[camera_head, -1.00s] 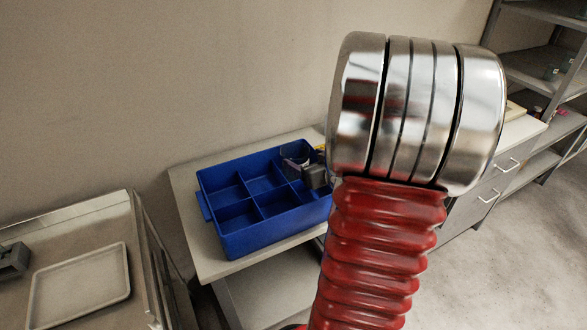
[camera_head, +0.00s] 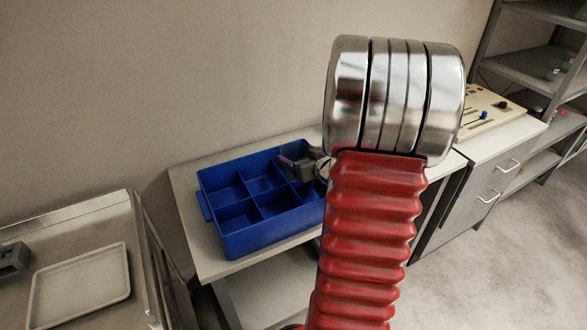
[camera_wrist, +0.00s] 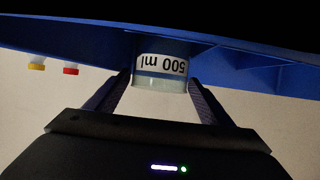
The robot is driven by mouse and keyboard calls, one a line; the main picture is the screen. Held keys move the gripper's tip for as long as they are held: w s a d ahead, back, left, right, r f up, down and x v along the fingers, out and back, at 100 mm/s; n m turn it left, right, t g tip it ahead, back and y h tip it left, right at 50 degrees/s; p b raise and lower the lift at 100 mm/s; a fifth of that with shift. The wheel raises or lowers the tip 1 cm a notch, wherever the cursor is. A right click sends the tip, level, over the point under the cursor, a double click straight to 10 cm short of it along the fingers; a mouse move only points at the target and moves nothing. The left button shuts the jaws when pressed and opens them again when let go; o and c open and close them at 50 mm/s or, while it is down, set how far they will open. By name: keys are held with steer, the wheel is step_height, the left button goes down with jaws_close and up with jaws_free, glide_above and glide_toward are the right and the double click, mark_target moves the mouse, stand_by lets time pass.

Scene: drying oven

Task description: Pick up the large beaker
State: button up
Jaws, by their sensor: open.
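The large beaker (camera_wrist: 162,68) is clear with a white band reading "500 ml", upside down in the wrist view. It stands out past the edge of the blue divided crate (camera_wrist: 60,36) in that picture. My gripper (camera_wrist: 161,80) is open, with one dark finger on each side of the beaker; whether either finger touches it I cannot tell. In the head view the crate (camera_head: 270,232) sits on a light table, and my gripper (camera_head: 292,164) is over its back right compartments. The beaker cannot be made out clearly there, and my arm hides the crate's right end.
Small yellow (camera_wrist: 37,66) and red (camera_wrist: 71,71) caps show left of the beaker. A control panel (camera_head: 488,112) stands on the drawer cabinet (camera_head: 470,198) at right. A metal cart with a white tray (camera_head: 80,287) is at left. Several crate compartments look empty.

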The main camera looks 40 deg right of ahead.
steer(key=c, duration=1.3)
steer(key=shift+r, duration=0.1)
step_height(320, 180, up, 10)
steer(key=shift+f, duration=0.1)
stand_by(0.6)
